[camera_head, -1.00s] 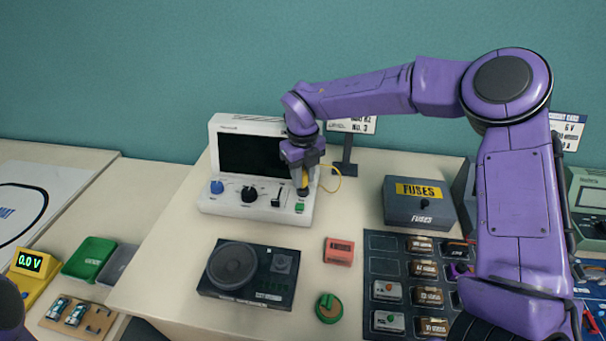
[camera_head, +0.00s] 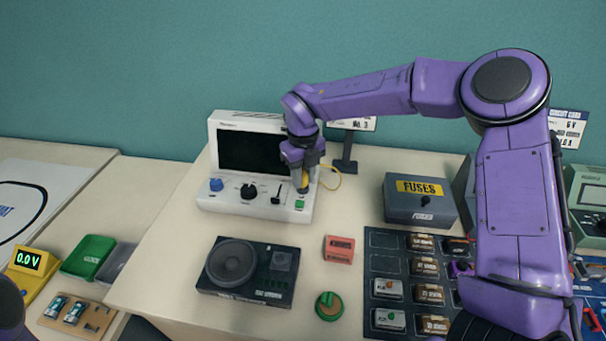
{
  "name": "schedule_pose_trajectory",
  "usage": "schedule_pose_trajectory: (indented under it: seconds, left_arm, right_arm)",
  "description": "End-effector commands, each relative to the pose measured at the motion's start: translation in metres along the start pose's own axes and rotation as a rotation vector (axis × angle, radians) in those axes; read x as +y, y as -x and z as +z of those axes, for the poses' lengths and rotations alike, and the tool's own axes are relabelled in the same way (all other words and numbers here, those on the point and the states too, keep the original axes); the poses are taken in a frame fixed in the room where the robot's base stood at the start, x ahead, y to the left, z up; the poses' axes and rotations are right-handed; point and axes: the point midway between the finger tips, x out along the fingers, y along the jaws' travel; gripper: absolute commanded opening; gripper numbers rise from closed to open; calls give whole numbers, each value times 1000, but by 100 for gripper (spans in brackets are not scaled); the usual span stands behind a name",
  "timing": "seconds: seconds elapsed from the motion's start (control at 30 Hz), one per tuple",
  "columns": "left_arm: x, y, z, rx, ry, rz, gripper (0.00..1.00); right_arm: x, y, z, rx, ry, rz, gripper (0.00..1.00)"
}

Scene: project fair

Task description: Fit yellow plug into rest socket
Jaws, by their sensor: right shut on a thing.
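The yellow plug (camera_head: 304,181) shows between the fingers of my right gripper (camera_head: 302,180), with a yellow cord (camera_head: 335,180) looping out to the right. My right gripper is shut on the plug and points down at the right end of the white console's (camera_head: 260,208) control ledge. The gripper and plug hide the spot under them, so I cannot tell whether the plug is in a socket. A green button (camera_head: 299,204) lies just in front. Only a dark purple part of my left arm shows at the lower left edge; its gripper is out of view.
A sign on a dark stand (camera_head: 345,150) stands right of the console. A grey fuses box (camera_head: 420,201), a speaker unit (camera_head: 249,272), a red block (camera_head: 339,249), a green round piece (camera_head: 329,306) and a dark module tray (camera_head: 383,265) occupy the table. Bare table lies left of the speaker.

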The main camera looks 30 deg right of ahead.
Motion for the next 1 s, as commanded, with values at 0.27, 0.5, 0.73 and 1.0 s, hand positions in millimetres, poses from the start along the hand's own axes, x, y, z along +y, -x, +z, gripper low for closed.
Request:
schedule_pose_trajectory:
  seconds: [0.27, 0.5, 0.73, 1.0]
  left_arm:
    - [0, -2, 1, 0, 0, 0, 38]
    - [0, -4, 2, 0, 0, 0, 38]
    - [0, -4, 2, 0, 0, 0, 38]
    - [0, -4, 2, 0, 0, 0, 38]
  right_arm:
    - [0, -4, 0, 0, 0, 0, 0]
    - [0, -7, 0, 0, 0, 0, 0]
    - [0, -7, 0, 0, 0, 0, 57]
    - [0, -7, 0, 0, 0, -1, 83]
